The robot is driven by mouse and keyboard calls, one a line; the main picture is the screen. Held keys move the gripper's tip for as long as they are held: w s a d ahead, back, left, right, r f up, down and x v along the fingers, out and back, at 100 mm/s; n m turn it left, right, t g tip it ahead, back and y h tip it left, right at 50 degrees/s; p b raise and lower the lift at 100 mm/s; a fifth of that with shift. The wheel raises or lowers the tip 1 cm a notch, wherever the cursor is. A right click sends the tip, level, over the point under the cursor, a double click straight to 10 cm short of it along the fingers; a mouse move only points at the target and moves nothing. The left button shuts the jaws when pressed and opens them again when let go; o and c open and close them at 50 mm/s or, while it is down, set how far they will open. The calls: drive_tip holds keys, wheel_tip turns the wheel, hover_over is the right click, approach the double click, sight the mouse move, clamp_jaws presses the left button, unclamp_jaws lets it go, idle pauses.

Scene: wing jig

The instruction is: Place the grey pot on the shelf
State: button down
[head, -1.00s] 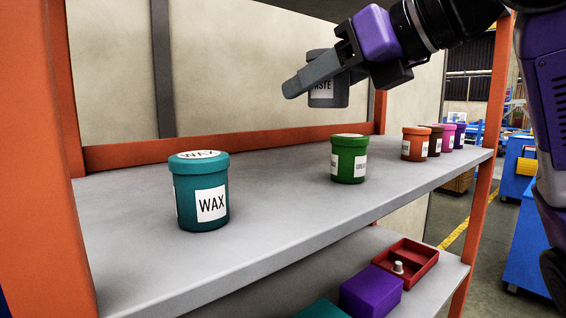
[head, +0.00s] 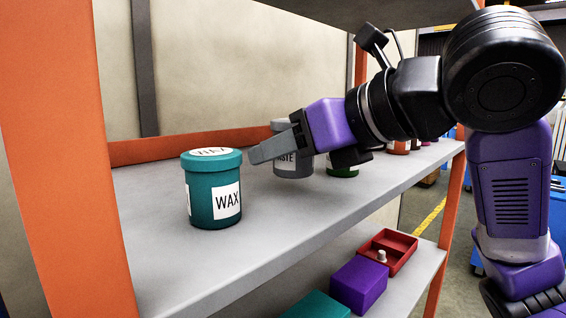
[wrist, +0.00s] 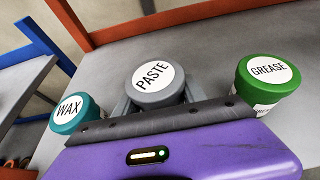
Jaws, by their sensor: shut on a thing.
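The grey pot (head: 294,164), labelled PASTE, is upright at the shelf (head: 265,215), between the teal WAX pot (head: 212,190) and the green GREASE pot (head: 343,171). My gripper (head: 268,148) is shut on the grey pot, and a finger crosses in front of it in the head view. The pot's base appears at shelf level, but I cannot tell whether it touches. The wrist view shows the grey pot's lid (wrist: 155,80) between the fingers, with the teal pot (wrist: 72,113) at left and the green pot (wrist: 266,82) at right.
More pots (head: 399,147) stand farther along the shelf, partly behind my arm. An orange post (head: 62,130) rises at the near left. The lower shelf holds a purple box (head: 358,284) and a red tray (head: 388,248). Bare shelf lies in front of the pots.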

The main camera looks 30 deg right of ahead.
drive_tip(key=shift+f, duration=1.1)
drive_tip(key=shift+f, duration=0.2)
drive_tip(key=c, duration=0.7)
unclamp_jaws()
drive_tip(key=shift+o, duration=0.2)
drive_tip(key=shift+r, duration=0.15)
drive_tip(key=shift+s+d+r, duration=0.1)
drive_tip(key=shift+r, duration=0.05)
drive_tip(key=b+v, duration=0.1)
drive_tip(key=v, duration=1)
drive_tip(key=shift+s+d+r+b, duration=0.1)
drive_tip(key=shift+s+b, duration=0.25)
drive_tip(key=shift+s, duration=0.05)
